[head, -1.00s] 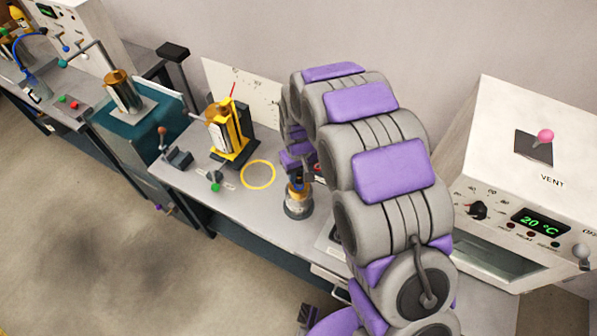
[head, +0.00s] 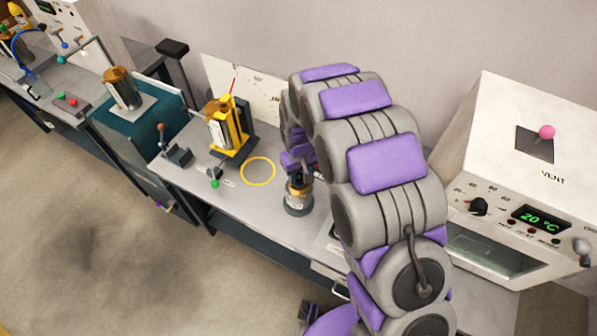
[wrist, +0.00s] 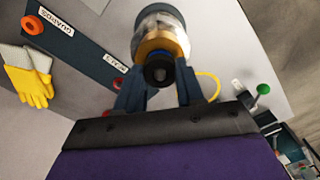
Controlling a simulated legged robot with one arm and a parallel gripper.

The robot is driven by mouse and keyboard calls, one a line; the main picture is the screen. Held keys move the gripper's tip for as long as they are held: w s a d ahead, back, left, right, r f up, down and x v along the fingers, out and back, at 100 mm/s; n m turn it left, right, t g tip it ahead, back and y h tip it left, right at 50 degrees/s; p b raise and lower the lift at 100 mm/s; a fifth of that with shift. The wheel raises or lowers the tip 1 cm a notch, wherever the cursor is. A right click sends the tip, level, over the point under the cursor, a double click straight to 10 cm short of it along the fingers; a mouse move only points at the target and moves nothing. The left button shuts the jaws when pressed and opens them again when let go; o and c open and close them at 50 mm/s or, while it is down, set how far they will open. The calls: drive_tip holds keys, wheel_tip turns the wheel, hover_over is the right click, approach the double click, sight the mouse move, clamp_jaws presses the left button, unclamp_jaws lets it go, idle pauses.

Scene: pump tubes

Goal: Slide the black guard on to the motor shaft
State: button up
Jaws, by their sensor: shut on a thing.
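The motor (head: 298,205) is a short upright grey cylinder on the bench, with a brass-coloured top. In the wrist view the motor (wrist: 160,22) lies straight ahead of the fingers. The black guard (wrist: 158,70) is a dark round piece between the two fingers of my gripper (wrist: 159,88), lined up with the brass top. In the head view my gripper (head: 298,172) is over the motor, with a dark piece at its tip close to the brass. My gripper is shut on the guard. The shaft is hidden, so I cannot tell how far the guard is around it.
A yellow ring (head: 258,171) is marked on the bench, left of the motor. A yellow stand with a brass cylinder (head: 222,122) is behind it. A white oven (head: 515,150) stands right. A dark panel labelled GUARDS and SEALS (wrist: 75,45) and yellow gloves (wrist: 28,76) lie nearby.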

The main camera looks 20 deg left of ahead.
drive_tip(key=o, duration=1.1)
wheel_tip(320, 180, up, 17)
drive_tip(key=p, duration=0.2)
idle(0.7)
drive_tip(key=s+d+r+m+b, duration=0.15)
drive_tip(key=s+d+r, duration=0.3)
drive_tip(key=d, duration=0.55)
drive_tip(key=s+d+r+m, duration=0.3)
drive_tip(key=s+d, duration=0.3)
drive_tip(key=d, duration=0.3)
drive_tip(key=s+d+m, duration=0.1)
drive_tip(key=s+d, duration=0.2)
drive_tip(key=s, duration=0.3)
drive_tip(key=s+d+m+g, duration=0.1)
drive_tip(key=s+d, duration=0.2)
drive_tip(key=s, duration=0.4)
drive_tip(key=s+d+m, duration=0.2)
drive_tip(key=s+d, duration=0.2)
drive_tip(key=s, duration=0.2)
drive_tip(key=shift+s+f+g+b, duration=0.15)
drive_tip(key=shift+f+g+b, duration=0.15)
drive_tip(key=shift+f+g, duration=0.15)
